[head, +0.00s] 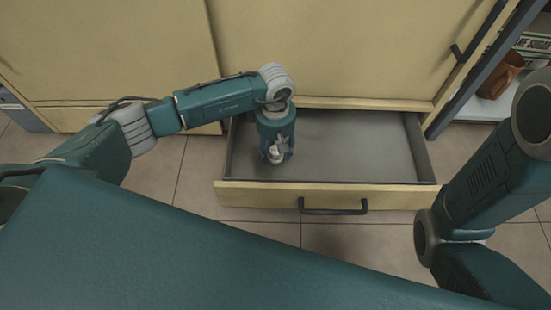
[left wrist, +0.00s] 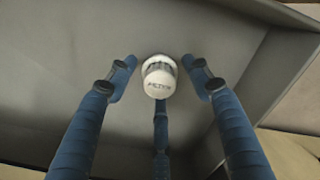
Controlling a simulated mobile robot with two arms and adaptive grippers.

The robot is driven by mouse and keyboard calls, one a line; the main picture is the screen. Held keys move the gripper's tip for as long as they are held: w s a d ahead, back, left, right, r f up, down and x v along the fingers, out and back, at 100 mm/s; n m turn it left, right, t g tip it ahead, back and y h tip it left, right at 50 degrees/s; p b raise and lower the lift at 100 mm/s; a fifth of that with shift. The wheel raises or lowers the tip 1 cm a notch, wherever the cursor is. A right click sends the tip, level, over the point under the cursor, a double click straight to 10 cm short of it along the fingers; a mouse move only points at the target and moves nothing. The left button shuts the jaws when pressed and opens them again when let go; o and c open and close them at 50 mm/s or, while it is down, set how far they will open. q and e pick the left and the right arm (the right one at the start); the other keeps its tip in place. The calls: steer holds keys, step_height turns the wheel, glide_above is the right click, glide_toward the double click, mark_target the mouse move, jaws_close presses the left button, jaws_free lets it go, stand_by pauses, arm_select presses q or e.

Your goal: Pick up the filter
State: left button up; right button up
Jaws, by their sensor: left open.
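The filter (left wrist: 158,80) is a small white cylinder with dark lettering and a metallic band, inside the open drawer near its left end. In the head view the filter (head: 275,155) shows as a small pale shape at my left gripper (head: 278,148), which points down into the drawer. In the left wrist view the blue fingers of my left gripper (left wrist: 160,72) are spread open, one on each side of the filter and a third below it. Gaps show between the side fingers and the filter; whether the third finger touches it I cannot tell. My right gripper is out of view.
The drawer (head: 330,194) is pulled out from a pale yellow cabinet (head: 330,45), with a dark handle (head: 333,208) in front. Its middle and right floor is bare. My right arm is at the right edge.

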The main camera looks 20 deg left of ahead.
arm_select(q)
steer(key=c, duration=1.2)
